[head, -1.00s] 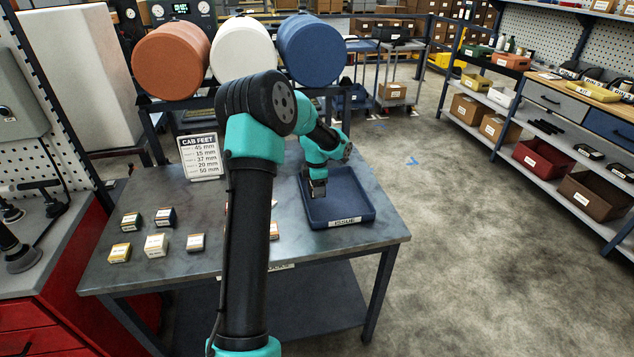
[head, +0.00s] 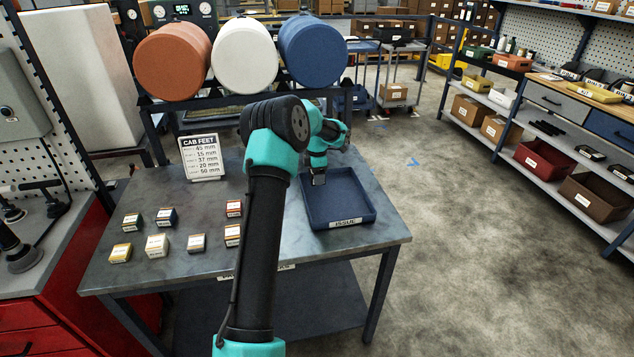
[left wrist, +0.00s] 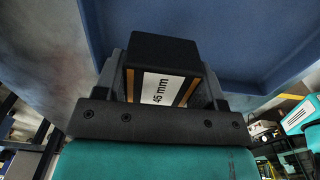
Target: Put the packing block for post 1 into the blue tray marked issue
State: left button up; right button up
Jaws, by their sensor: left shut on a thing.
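My left gripper (head: 318,180) is over the left part of the blue tray marked ISSUE (head: 368,217), pointing down. In the left wrist view, the gripper (left wrist: 165,95) is shut on a dark packing block (left wrist: 165,52) whose white label reads 45 mm between orange-brown bands. The tray's blue surface (left wrist: 240,40) fills the background there. In the head view the held block is small and hard to make out, and I cannot tell whether it touches the tray floor. The sign CAB FEET (head: 200,157) lists 45 mm on its top line. My right gripper is not in view.
Orange, white and blue rollers (head: 313,50) stand behind. The visible tray floor is empty. My left arm crosses the table's middle.

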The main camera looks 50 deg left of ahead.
pick_arm(q)
jog(key=shift+w+a+f, duration=0.1)
jog(key=shift+f, duration=1.65)
jog(key=shift+f, duration=0.1)
jog(key=o, duration=1)
notch_tip(320, 180, up, 12)
jog(key=shift+r, duration=0.1)
